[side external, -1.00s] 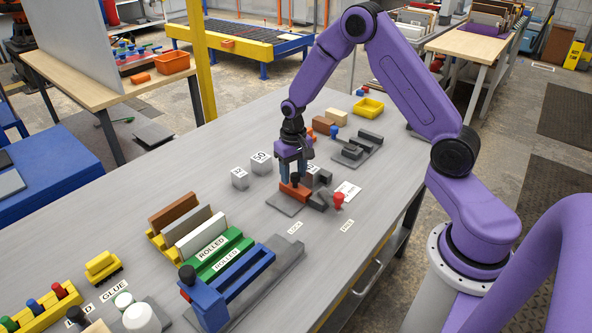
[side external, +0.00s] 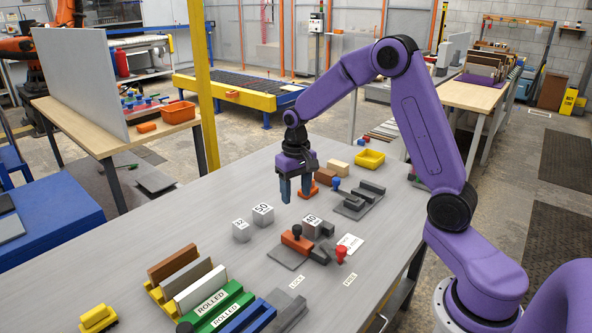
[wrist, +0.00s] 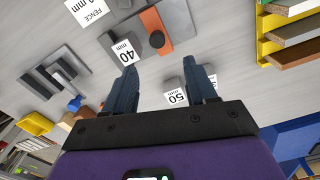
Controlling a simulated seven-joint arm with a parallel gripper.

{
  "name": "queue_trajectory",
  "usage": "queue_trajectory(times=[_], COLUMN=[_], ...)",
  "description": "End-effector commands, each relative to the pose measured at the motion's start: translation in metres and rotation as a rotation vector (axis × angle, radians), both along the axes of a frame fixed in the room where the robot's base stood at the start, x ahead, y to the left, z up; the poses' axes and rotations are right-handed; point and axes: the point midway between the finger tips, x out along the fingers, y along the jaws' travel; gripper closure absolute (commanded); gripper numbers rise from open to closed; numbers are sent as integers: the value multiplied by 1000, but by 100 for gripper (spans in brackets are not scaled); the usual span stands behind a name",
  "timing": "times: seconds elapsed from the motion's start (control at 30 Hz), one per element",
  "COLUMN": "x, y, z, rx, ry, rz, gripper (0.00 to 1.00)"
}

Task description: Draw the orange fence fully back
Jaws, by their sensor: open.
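The orange fence (side external: 293,242), with a black knob (side external: 297,230) on top, lies on a grey plate (side external: 284,257) on the bench. It shows at the top of the wrist view (wrist: 179,22). A red knob (side external: 341,250) stands at the front right of the fixture. The grey "40" block (side external: 312,227) sits beside the fence on its far side; I cannot tell if they touch. My gripper (side external: 296,192) is open and empty, raised above the bench behind the fixture and clear of the fence; both fingers also show in the wrist view (wrist: 167,76).
Blocks marked "50" (side external: 263,214) and "32" (side external: 241,230) stand left of the fixture. A card reading "FENCE" (side external: 351,243) lies by it; "LOCK" (side external: 296,281) and "FREE" (side external: 350,279) labels lie in front. A dark grey stepped fixture (side external: 360,201) stands behind right. A board rack (side external: 165,291) stands front left.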

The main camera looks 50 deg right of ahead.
Motion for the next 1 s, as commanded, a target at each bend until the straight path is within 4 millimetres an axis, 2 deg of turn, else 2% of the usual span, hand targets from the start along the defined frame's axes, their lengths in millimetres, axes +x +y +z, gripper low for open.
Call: queue_trajectory(times=[0.1,0.33,0.5,0.83,0.93,1.0], x=[1,1,0,-1,-7,-16], y=[0,1,1,2,11,24], z=[25,55,62,63,64,66], rx=[1,0,0,0,1,0], ry=[-5,-3,0,0,-1,-2], rz=[0,0,0,5,41,94], gripper=[44,44,44,44,44,44])
